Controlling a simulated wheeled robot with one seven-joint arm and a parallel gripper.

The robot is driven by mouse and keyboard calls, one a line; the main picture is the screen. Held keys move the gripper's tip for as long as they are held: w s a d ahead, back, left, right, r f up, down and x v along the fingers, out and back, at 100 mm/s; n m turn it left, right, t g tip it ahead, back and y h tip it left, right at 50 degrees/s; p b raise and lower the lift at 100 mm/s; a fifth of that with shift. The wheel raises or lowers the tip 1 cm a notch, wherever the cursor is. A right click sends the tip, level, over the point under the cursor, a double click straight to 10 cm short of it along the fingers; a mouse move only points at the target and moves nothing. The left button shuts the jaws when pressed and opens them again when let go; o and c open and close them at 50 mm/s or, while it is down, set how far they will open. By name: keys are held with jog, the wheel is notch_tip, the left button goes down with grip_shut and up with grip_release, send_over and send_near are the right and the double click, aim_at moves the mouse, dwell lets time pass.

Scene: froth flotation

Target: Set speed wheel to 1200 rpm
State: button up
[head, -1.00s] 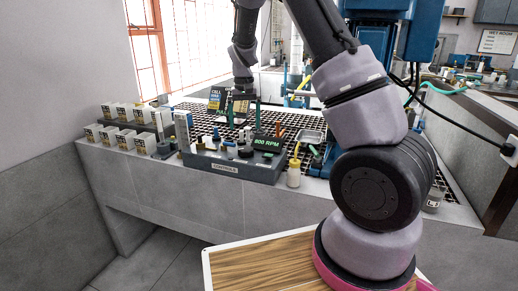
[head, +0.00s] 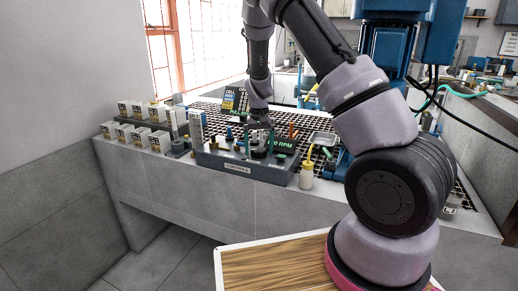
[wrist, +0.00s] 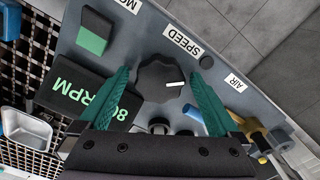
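The speed wheel (wrist: 158,82) is a black lobed knob with a white pointer mark, below a SPEED label (wrist: 181,40) in the wrist view. My gripper (wrist: 164,70) has its two green fingers on either side of the knob, with small gaps; it is open. In the head view my gripper (head: 262,138) is down at the grey control panel (head: 240,168) and hides the knob. The rpm display (wrist: 78,92) has green digits starting with 8, partly covered by a finger; the full number is hidden.
A green switch (wrist: 92,38) and an AIR label (wrist: 235,82) flank the knob. A bottle with a yellow top (head: 307,176) stands right of the panel. A metal tray (head: 322,139) lies behind it. White boxes (head: 130,133) stand at left.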

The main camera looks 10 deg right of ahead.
jog(key=c, duration=1.1)
jog(key=shift+m, duration=0.3)
jog(key=shift+a+m, duration=0.15)
jog(key=shift+m, duration=2.65)
jog(key=o, duration=1.3)
